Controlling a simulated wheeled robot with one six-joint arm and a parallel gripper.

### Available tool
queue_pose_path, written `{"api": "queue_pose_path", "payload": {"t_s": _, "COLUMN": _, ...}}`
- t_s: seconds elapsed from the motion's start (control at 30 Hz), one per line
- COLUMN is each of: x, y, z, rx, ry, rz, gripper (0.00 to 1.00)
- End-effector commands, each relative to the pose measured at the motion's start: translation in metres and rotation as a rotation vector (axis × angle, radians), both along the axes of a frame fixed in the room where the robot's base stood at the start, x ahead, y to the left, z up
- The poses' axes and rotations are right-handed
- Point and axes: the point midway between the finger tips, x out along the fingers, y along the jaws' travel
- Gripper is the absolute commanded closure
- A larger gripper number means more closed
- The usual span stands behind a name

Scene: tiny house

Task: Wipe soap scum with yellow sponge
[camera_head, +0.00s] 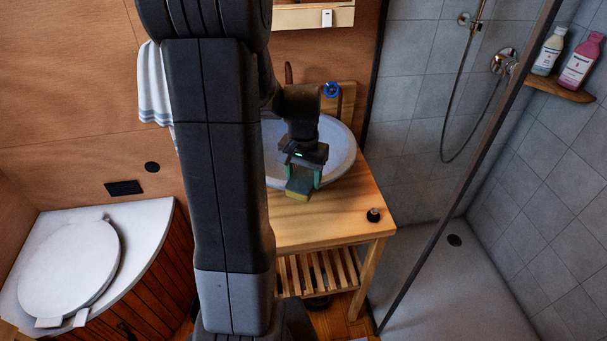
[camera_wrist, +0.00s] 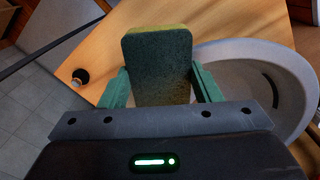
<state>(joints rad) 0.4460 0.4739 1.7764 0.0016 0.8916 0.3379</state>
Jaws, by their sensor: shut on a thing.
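A sponge (camera_wrist: 158,65), green on its broad face with a yellow edge, is held between the two green fingers of my gripper (camera_wrist: 160,88). In the head view the sponge (camera_head: 298,188) hangs at the front edge of the sink basin, over the wooden counter; my gripper (camera_head: 303,174) points down at it. I cannot tell whether the sponge touches the counter. The round grey-white basin (camera_head: 338,165) is partly hidden by my arm, and it also shows at the right in the wrist view (camera_wrist: 290,55). I cannot make out any soap scum.
The wooden counter (camera_head: 340,217) has free room in front of the basin. A small dark-topped object (camera_head: 373,215) stands near its right front corner. A glass shower panel edge (camera_head: 470,165) rises to the right. A toilet (camera_head: 70,268) is at the left.

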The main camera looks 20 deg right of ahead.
Motion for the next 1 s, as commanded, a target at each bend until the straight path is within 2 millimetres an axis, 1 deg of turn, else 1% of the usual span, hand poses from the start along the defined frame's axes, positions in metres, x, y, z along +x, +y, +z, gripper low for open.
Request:
{"api": "queue_pose_path", "payload": {"t_s": 0.07, "x": -0.001, "y": 0.001, "z": -0.002, "rx": 0.001, "ry": 0.001, "rz": 0.001, "gripper": 0.67}}
{"api": "queue_pose_path", "payload": {"t_s": 0.13, "x": -0.001, "y": 0.001, "z": 0.004, "rx": 0.001, "ry": 0.002, "rz": 0.002, "gripper": 0.67}}
{"api": "queue_pose_path", "payload": {"t_s": 0.2, "x": 0.001, "y": 0.001, "z": 0.024, "rx": -0.002, "ry": -0.005, "rz": 0.003, "gripper": 0.67}}
{"api": "queue_pose_path", "payload": {"t_s": 0.8, "x": 0.002, "y": 0.004, "z": 0.076, "rx": 0.0, "ry": 0.0, "rz": 0.011, "gripper": 0.67}}
{"api": "queue_pose_path", "payload": {"t_s": 1.0, "x": 0.003, "y": 0.004, "z": 0.081, "rx": 0.0, "ry": 0.0, "rz": 0.012, "gripper": 0.67}}
